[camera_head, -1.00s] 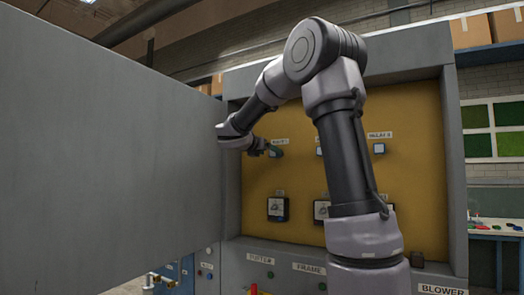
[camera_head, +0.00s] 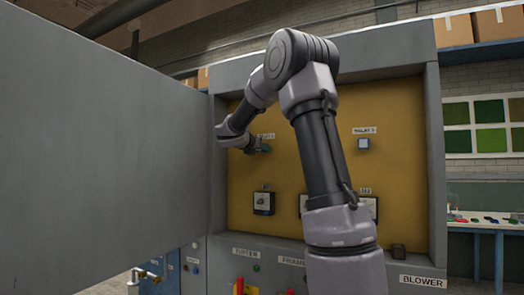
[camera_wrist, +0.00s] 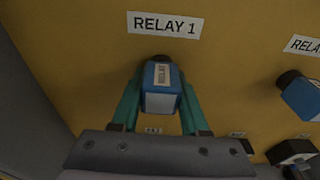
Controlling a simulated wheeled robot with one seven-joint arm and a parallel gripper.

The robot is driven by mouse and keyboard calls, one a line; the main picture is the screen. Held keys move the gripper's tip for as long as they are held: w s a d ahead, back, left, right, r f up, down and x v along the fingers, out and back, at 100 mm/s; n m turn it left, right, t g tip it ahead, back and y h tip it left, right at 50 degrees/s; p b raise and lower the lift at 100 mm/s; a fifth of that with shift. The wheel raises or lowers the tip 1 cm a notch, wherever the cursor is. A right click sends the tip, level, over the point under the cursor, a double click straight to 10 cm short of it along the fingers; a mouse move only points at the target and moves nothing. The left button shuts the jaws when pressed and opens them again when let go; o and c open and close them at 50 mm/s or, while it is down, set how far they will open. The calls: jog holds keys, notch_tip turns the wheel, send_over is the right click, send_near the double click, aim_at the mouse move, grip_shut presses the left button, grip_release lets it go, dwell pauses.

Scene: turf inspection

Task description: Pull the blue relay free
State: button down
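The blue relay (camera_wrist: 160,88), with a white label on top, sits at a dark round socket on the yellow panel, under the sign RELAY 1 (camera_wrist: 164,25). My gripper (camera_wrist: 160,95) has its teal fingers on either side of the relay, apparently pressed to it. How firm the hold is and how deep the relay sits do not show. In the head view my gripper (camera_head: 262,148) is at the panel's upper left, and the relay is mostly hidden by it. A second blue relay (camera_wrist: 302,98) is to the right in the wrist view.
A big grey door (camera_head: 105,150) stands at the left, close to my gripper. The RELAY 3 unit (camera_head: 363,144) is on the panel at the right. A meter (camera_head: 264,203) is below my gripper. A grey frame (camera_head: 437,170) borders the panel, and a blue bench (camera_head: 485,228) stands beyond it.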

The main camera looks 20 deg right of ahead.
jog(key=c, duration=1.3)
grip_release()
grip_shut()
jog(key=shift+a, duration=0.1)
jog(key=shift+v, duration=1.15)
jog(key=shift+s+a+f, duration=0.15)
jog(key=shift+f+v, duration=0.2)
jog(key=shift+v, duration=1)
jog(key=shift+f+v, duration=0.15)
jog(key=shift+v, duration=1.05)
